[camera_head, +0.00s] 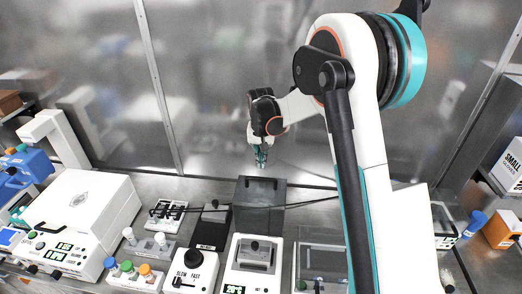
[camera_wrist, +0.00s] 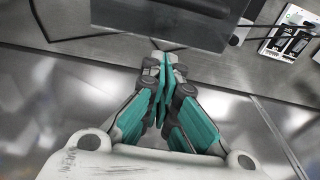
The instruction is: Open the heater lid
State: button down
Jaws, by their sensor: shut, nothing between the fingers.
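A white heater (camera_head: 236,278) with a green display and a grey block on top stands at the lower middle of the head view. A dark grey, box-like lid (camera_head: 259,210) stands raised at its back, with a small dark handle on its upper edge. The lid also shows as a dark panel at the top of the wrist view (camera_wrist: 165,20). My gripper (camera_head: 261,163) is shut and empty. It hangs above and behind the lid, apart from it in the head view. Its teal fingers meet near the lid's edge in the wrist view (camera_wrist: 164,62).
A slow-fast mixer (camera_head: 192,268) stands left of the heater, and a dark clear-topped device (camera_head: 322,260) right of it. A large white machine (camera_head: 75,225) and capped bottles (camera_head: 130,272) are further left. Cables run behind the lid. A metal wall (camera_head: 230,70) closes the back.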

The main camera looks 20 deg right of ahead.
jog(key=shift+s+a+f, duration=0.2)
jog(key=shift+s+a, duration=0.05)
jog(key=shift+s, duration=0.3)
jog(key=shift+s+a+f, duration=0.15)
jog(key=shift+s+a, duration=0.05)
jog(key=shift+s, duration=0.4)
jog(key=shift+s+a+f, duration=0.2)
jog(key=shift+s+a, duration=0.05)
jog(key=shift+s, duration=0.3)
jog(key=s+a+t, duration=0.1)
jog(key=s, duration=0.1)
jog(key=s+a+r+t+h+b, duration=0.1)
jog(key=s, duration=0.2)
jog(key=s+a+r+t+b, duration=0.1)
jog(key=s, duration=0.2)
jog(key=shift+a+r+t+h, duration=0.15)
jog(key=shift+r+t+h, duration=0.1)
jog(key=shift+t+h, duration=0.05)
jog(key=shift+w, duration=0.15)
